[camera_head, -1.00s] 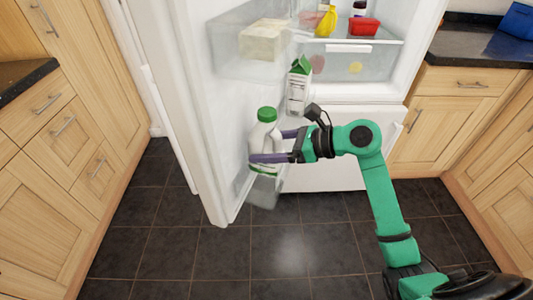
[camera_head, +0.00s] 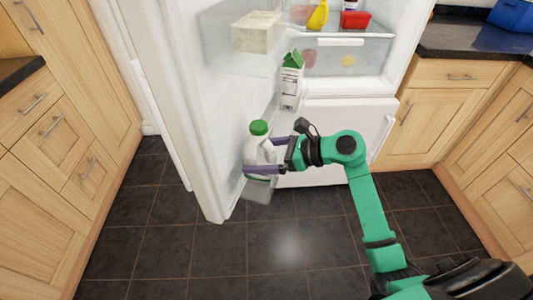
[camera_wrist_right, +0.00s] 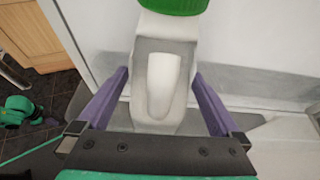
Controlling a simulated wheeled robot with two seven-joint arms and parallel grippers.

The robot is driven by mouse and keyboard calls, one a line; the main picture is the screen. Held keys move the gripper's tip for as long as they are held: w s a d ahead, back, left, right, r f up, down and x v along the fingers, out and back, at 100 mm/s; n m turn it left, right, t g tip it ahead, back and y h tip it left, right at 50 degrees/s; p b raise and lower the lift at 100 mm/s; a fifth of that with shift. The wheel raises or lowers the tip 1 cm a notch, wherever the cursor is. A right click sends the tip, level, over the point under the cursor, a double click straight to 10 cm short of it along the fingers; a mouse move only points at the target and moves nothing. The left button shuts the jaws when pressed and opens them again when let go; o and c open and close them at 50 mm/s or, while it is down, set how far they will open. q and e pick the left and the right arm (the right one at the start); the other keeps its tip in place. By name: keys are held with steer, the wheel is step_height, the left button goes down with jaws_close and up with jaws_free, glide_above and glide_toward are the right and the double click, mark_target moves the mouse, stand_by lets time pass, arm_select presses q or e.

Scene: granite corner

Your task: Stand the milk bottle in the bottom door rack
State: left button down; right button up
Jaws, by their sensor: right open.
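The milk bottle (camera_head: 259,150) is white with a green cap and stands upright in the bottom door rack (camera_head: 257,193), low on the open fridge door. My right gripper (camera_head: 262,157) is open, with its purple fingers on either side of the bottle. In the right wrist view the bottle (camera_wrist_right: 160,85) lies between the two spread fingers (camera_wrist_right: 160,100), with gaps visible beside it. The bottle's base is partly hidden by a finger and the rack front.
A carton (camera_head: 291,82) with a green top stands in the door's middle area. A pale box (camera_head: 256,32) sits in a higher door rack. The fridge drawer front (camera_head: 335,140) is right of the bottle. The tiled floor (camera_head: 285,245) in front is clear.

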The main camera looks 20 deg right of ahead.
steer(key=b+v, duration=0.2)
steer(key=v, duration=0.9)
steer(key=w+d+f+m+t+h, duration=0.1)
steer(key=w+d+f+m+t, duration=0.4)
steer(key=m, duration=0.5)
steer(key=w+d+f+m+t+h, duration=0.1)
steer(key=w+d+f+m+t, duration=0.25)
steer(key=f+m, duration=0.55)
steer(key=s+d+f+m+g+h, duration=0.1)
steer(key=f+m+h, duration=0.1)
steer(key=f+m, duration=0.4)
steer(key=s+d+f+m+h, duration=0.2)
steer(key=f+m+h, duration=0.1)
steer(key=f, duration=0.4)
steer(key=s+d+f+m+g+h, duration=0.1)
steer(key=f+m+h, duration=0.1)
steer(key=f+m, duration=0.4)
steer(key=s+a+f+m+g+h, duration=0.2)
steer(key=s+f+m+g, duration=0.35)
steer(key=s+f, duration=0.95)
steer(key=s+a+f+m+g, duration=0.2)
steer(key=s+f, duration=0.4)
steer(key=s, duration=0.4)
steer(key=s+a+f+m+g, duration=0.3)
steer(key=s+f+g, duration=0.2)
steer(key=s, duration=0.5)
steer(key=shift+s+f+g, duration=0.25)
steer(key=shift+f+g, duration=0.05)
steer(key=shift+f, duration=0.45)
